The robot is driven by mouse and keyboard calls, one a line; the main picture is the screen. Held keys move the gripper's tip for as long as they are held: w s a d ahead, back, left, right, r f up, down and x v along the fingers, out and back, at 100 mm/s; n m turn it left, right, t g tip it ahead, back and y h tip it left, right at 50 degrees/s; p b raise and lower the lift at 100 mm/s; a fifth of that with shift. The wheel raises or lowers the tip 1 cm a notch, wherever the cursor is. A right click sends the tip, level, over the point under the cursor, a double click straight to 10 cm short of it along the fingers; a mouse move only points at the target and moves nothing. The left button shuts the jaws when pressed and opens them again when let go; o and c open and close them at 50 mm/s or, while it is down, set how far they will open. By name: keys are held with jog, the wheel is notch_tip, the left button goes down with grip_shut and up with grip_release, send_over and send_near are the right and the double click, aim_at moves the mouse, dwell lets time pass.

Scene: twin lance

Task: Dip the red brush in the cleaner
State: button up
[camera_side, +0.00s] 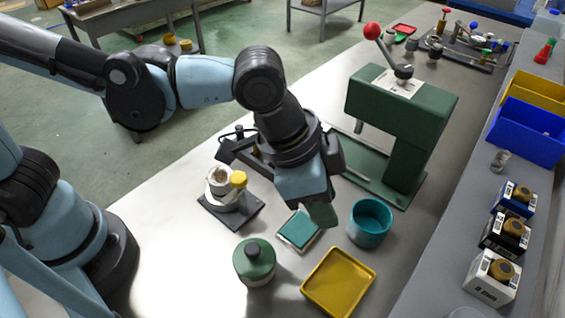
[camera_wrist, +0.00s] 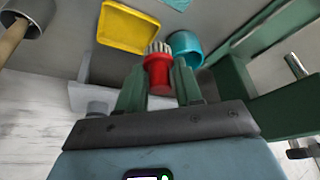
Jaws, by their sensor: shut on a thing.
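My gripper (camera_side: 320,213) points down above the bench, close to the teal pad and left of the teal cup. In the wrist view its green fingers (camera_wrist: 157,82) are shut on the red brush (camera_wrist: 159,66), with pale bristles facing away from my gripper. The brush is hidden in the side view. An open teal cup (camera_side: 370,221) stands on the bench; it also shows in the wrist view (camera_wrist: 187,47), beyond the brush. I cannot tell what is in it, or which container holds the cleaner. The bristles appear apart from the cup.
A yellow tray (camera_side: 338,284) lies in front, with a teal pad (camera_side: 299,229) behind it. A green-topped jar (camera_side: 254,262) and a dark stand (camera_side: 230,207) are to the left. A tall green press (camera_side: 410,115) rises behind the cup. Boxes and bins line the right shelf.

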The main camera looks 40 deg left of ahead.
jog(key=shift+c, duration=0.9)
jog(key=shift+w+a+f+m+g+h, duration=0.2)
jog(key=shift+a+f+m+g, duration=0.4)
jog(key=shift+f+m, duration=0.8)
jog(key=shift+w+a+f+m+g+h, duration=0.2)
jog(key=shift+a+f+m+g, duration=0.4)
jog(key=shift+f+m, duration=0.85)
jog(key=shift+w+a+f+m+g+h, duration=0.1)
jog(key=shift+w+a+f+m+g, duration=0.25)
jog(key=shift+a+f+m, duration=0.95)
jog(key=shift+s+d+f+m, duration=0.1)
jog(key=shift+d+f+m, duration=0.25)
jog(key=shift+d, duration=0.15)
notch_tip(320, 180, up, 7)
dwell(0.4)
